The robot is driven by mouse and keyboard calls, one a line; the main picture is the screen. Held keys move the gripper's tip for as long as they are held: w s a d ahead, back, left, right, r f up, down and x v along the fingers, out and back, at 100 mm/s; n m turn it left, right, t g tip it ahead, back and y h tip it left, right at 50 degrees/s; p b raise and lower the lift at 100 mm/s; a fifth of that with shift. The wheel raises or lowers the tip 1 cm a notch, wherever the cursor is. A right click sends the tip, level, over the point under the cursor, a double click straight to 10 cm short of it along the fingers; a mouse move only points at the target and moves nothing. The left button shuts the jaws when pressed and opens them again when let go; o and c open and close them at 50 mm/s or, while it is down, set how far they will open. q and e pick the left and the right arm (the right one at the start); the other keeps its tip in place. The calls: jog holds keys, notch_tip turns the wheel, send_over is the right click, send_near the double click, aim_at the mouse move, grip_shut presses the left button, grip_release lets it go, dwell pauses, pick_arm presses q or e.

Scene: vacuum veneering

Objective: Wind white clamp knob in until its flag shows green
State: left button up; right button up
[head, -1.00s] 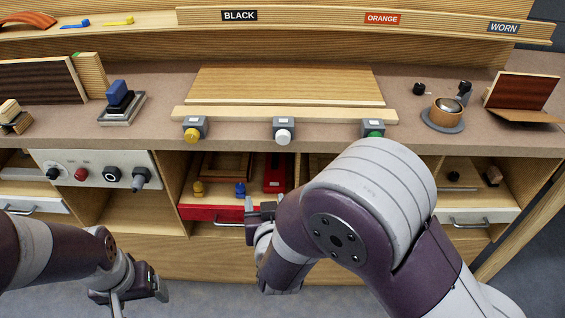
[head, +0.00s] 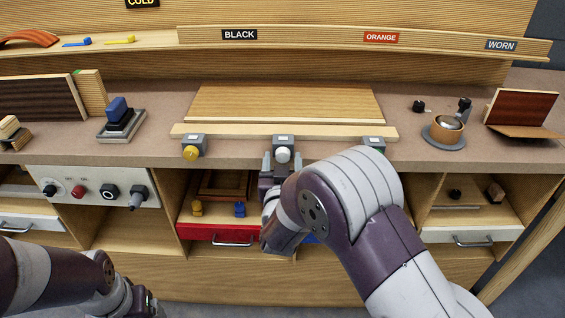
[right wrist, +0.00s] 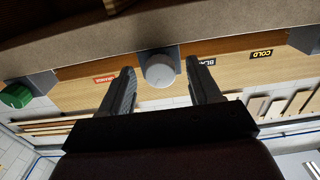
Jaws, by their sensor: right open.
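The white clamp knob (head: 283,155) sits on the front of the middle grey clamp block (head: 283,140) at the bench's front edge. A small pale patch shows on top of the block; no green is visible there. My right gripper (head: 281,164) is open at the knob, its fingers pointing at the bench. In the right wrist view the white knob (right wrist: 159,71) lies between the two fingertips, with a gap on each side. My left gripper (head: 141,301) is low at the bottom left, partly cut off, and its fingers are unclear.
The yellow-knob clamp (head: 191,151) is to the left. The right clamp block (head: 374,142) is partly behind my right arm; its green knob (right wrist: 15,96) shows in the wrist view. A wooden board (head: 285,103) lies behind the clamps. A red drawer (head: 220,234) is below.

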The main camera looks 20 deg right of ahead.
jog(key=c, duration=1)
jog(key=shift+c, duration=0.2)
